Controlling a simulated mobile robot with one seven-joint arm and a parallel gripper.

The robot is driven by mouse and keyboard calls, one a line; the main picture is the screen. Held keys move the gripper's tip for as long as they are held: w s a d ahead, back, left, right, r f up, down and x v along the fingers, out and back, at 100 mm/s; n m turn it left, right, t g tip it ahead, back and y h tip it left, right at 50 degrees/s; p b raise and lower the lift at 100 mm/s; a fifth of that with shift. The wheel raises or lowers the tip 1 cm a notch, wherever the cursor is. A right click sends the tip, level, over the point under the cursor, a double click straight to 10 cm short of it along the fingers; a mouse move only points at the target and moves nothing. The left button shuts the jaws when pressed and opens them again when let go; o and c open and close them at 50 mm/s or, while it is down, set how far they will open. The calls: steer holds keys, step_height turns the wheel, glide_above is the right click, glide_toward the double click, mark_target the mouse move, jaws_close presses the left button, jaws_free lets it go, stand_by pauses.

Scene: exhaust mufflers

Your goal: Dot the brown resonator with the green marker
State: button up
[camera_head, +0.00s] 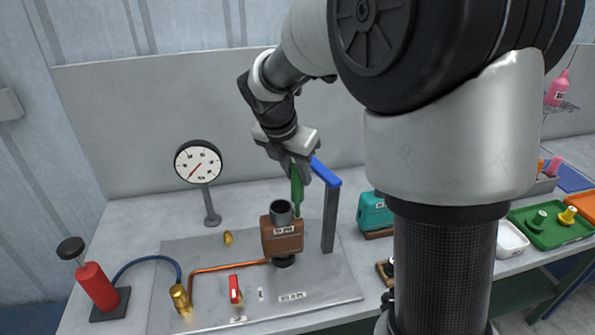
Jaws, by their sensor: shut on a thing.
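The brown resonator (283,240) stands upright on a grey metal plate, with a dark grey pipe collar on top and a white label on its front. My gripper (297,173) is shut on the green marker (297,193), which points down. The marker is just behind and slightly right of the resonator's collar in the picture. Its lower tip is close to the resonator's upper right edge, and I cannot tell whether they touch. The gripper's fingers are partly hidden by its own body.
A post with a blue top (331,205) stands right beside the resonator. A gauge (198,163) stands at the back left. A copper pipe (225,268), a red-handled valve (235,289) and a red pump (97,285) are at the front left. A teal unit (374,212) stands to the right.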

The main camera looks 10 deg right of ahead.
steer(key=shift+s+f, duration=0.1)
stand_by(0.4)
step_height(320, 180, up, 7)
steer(key=p, duration=0.6)
stand_by(0.5)
